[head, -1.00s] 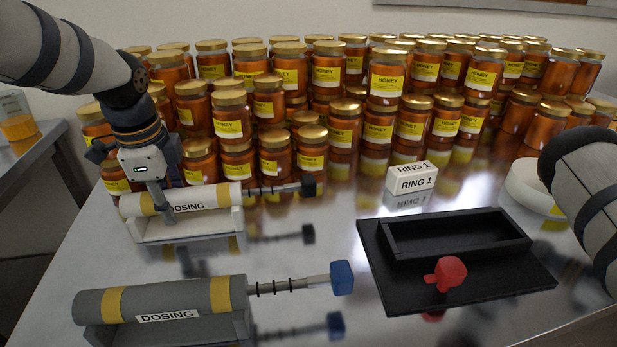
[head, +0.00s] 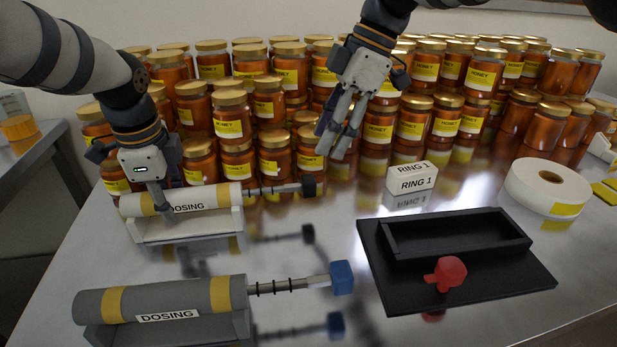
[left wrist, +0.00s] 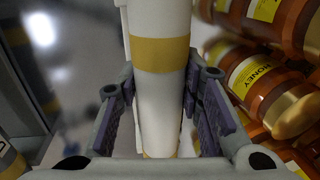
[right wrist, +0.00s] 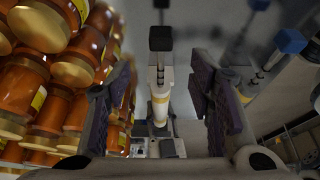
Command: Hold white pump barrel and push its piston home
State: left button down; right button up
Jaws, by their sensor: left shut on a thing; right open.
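The white pump barrel (head: 205,197) with gold bands lies on a white cradle at the table's left, and it shows in the left wrist view (left wrist: 158,95). My left gripper (head: 160,205) is shut around the barrel, its fingers on both sides. The white pump's piston rod ends in a black knob (head: 308,186), standing out to the right of the barrel; the knob shows in the right wrist view (right wrist: 161,38). My right gripper (head: 338,142) is open and empty, above and to the right of the black knob, apart from it, with the knob ahead between its fingers.
A grey pump barrel (head: 160,300) with a blue knob (head: 342,278) lies in front. A black tray (head: 480,285) with a red part (head: 446,274) is right of it. A RING 1 block (head: 412,178), a label roll (head: 547,188) and rows of honey jars (head: 330,65) stand behind.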

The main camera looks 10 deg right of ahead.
aim_at(308, 178)
jog(key=x, duration=0.9)
jog(key=shift+s+f, duration=0.1)
jog(key=shift+f, duration=0.2)
jog(key=shift+c, duration=0.5)
